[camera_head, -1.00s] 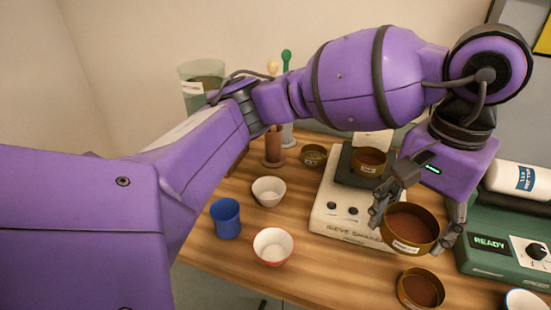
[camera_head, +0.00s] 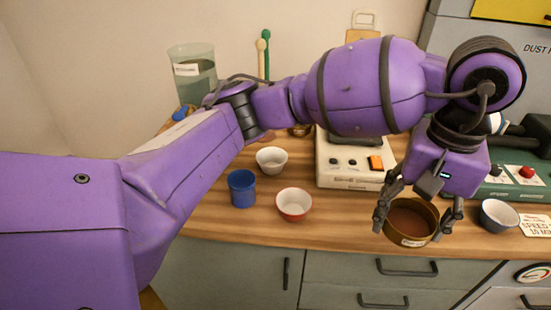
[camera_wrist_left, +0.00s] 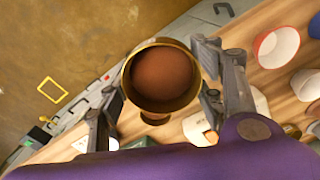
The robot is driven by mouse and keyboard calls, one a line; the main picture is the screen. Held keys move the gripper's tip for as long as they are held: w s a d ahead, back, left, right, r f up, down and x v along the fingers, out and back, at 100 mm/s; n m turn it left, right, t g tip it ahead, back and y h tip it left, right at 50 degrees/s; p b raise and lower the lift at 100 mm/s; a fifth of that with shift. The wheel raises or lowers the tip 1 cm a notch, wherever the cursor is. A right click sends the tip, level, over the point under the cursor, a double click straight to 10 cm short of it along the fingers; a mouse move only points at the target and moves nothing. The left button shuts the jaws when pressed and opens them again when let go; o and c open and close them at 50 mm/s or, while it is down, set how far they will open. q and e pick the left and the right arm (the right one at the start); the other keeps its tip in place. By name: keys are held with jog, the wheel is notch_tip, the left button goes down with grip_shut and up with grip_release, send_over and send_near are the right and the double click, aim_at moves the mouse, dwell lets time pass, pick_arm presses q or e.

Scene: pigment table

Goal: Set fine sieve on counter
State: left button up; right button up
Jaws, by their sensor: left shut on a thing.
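A round brass sieve (camera_head: 410,239) with a brown inside and a pale label is held between the fingers of my left gripper (camera_head: 412,222). The label is too small to read, so I cannot tell its grade. It is roughly level and appears above the front edge of the wooden counter (camera_head: 345,228). In the left wrist view the held sieve (camera_wrist_left: 163,76) sits between the two fingers, and part of another brass rim (camera_wrist_left: 155,118) shows just beyond it. My right gripper is out of view.
A white sieve shaker (camera_head: 350,166) stands behind, partly hidden by my arm. A red-rimmed bowl (camera_head: 294,204), white bowl (camera_head: 272,160) and blue cup (camera_head: 242,188) stand to the left. A grey bowl (camera_head: 499,215) and green machine (camera_head: 517,186) are at right. Counter between red-rimmed bowl and sieve is clear.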

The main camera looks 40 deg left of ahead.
pick_arm(q)
jog(key=shift+w+a+f+n, duration=0.15)
jog(key=shift+w+n, duration=0.1)
jog(key=shift+n, duration=0.05)
jog(key=w+a+f+p, duration=0.1)
jog(key=w+a+f, duration=0.35)
jog(key=a, duration=0.35)
send_over(352, 216)
jog(key=d, duration=0.1)
jog(key=f, duration=0.3)
jog(key=shift+s+f, duration=0.3)
jog(key=shift+s, duration=0.05)
jog(key=shift+w+a+f, duration=0.25)
jog(key=shift+a+f, duration=0.2)
jog(key=shift+f, duration=0.25)
notch_tip(352, 216, down, 3)
jog(key=shift+w+a+f+p, duration=0.1)
jog(key=shift+w+f+p, duration=0.05)
jog(key=shift+p, duration=0.15)
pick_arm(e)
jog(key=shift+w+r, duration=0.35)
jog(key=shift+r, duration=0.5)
